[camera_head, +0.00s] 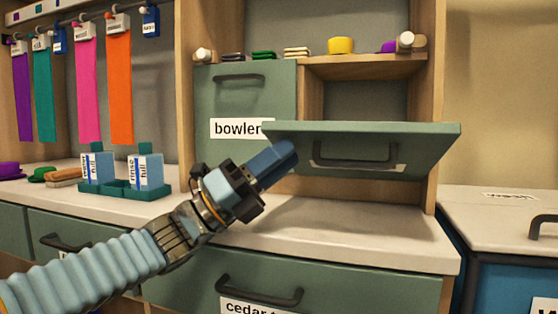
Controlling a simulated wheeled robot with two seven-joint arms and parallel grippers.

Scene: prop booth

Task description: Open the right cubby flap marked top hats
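The right cubby flap (440,140) is a green panel that stands swung up and out, nearly level, so the cubby behind it is open. Its dark handle (355,158) and part of a white label show on its lower face; the label's words cannot be read. My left gripper (280,160) is in front of the flap's left end, with its blue fingers overlapping that edge in the picture. I cannot tell whether they touch it, or how far apart the fingers are. My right gripper is not in view.
The left flap, marked bowler (235,128), is closed beside it. Above, a shelf (370,66) holds a yellow hat (341,45) and folded cloths. The counter (340,225) below the flap is clear. A green tray (125,190) with boxes stands left.

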